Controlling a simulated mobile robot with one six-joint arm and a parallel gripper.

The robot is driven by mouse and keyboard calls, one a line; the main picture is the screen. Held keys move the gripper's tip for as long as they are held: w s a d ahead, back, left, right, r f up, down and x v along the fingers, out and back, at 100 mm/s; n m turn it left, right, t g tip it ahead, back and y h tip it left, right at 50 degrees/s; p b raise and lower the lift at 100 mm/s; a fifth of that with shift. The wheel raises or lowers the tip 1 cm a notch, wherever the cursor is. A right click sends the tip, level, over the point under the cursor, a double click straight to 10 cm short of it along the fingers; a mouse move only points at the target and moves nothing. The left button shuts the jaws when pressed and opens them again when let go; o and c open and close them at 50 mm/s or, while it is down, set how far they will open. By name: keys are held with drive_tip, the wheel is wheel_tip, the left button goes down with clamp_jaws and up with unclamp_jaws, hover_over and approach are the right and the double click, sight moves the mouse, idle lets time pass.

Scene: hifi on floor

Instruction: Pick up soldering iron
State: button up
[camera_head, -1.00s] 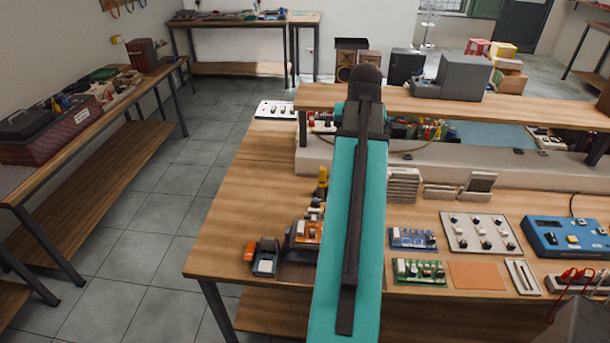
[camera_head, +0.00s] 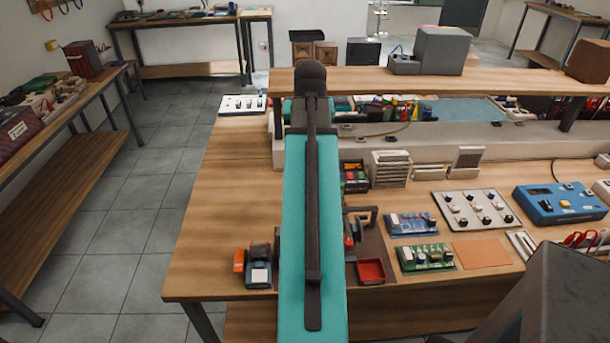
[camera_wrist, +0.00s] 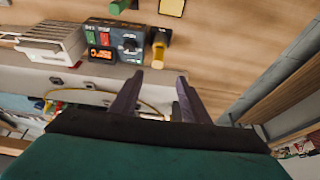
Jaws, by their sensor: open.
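My gripper shows in the wrist view (camera_wrist: 155,88), its two dark fingers apart with nothing between them. Beyond the fingertips on the wooden bench is a small dark station with a knob and a lit orange display (camera_wrist: 125,42). A yellow-ended, dark upright piece (camera_wrist: 160,48) stands beside it; it may be the soldering iron or its holder, but I cannot tell. In the head view the station (camera_head: 354,176) shows partly beside my teal arm. My arm hides the gripper there and part of the bench behind it.
The wooden bench (camera_head: 225,200) has clear room at its left. A raised shelf (camera_head: 500,85) runs along its back. White finned boxes (camera_head: 390,168), a green circuit board (camera_head: 425,257), a blue meter (camera_head: 560,203) and a red tray (camera_head: 371,271) stand right of my arm.

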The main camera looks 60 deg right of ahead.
drive_tip(key=shift+f, duration=0.1)
drive_tip(key=p+x, duration=0.1)
drive_tip(key=x, duration=0.7)
drive_tip(key=shift+f, duration=0.2)
idle(0.4)
drive_tip(key=shift+s+d, duration=0.1)
drive_tip(key=shift+f+p, duration=0.1)
drive_tip(key=shift+p, duration=0.2)
drive_tip(key=shift+d+p+x, duration=0.15)
drive_tip(key=shift+p+x, duration=0.25)
drive_tip(key=shift+x, duration=0.3)
drive_tip(key=shift+d+p+x, duration=0.15)
drive_tip(key=shift+p+x, duration=0.2)
drive_tip(key=shift+x, duration=1.35)
drive_tip(key=shift+c, duration=0.3)
drive_tip(key=c, duration=1)
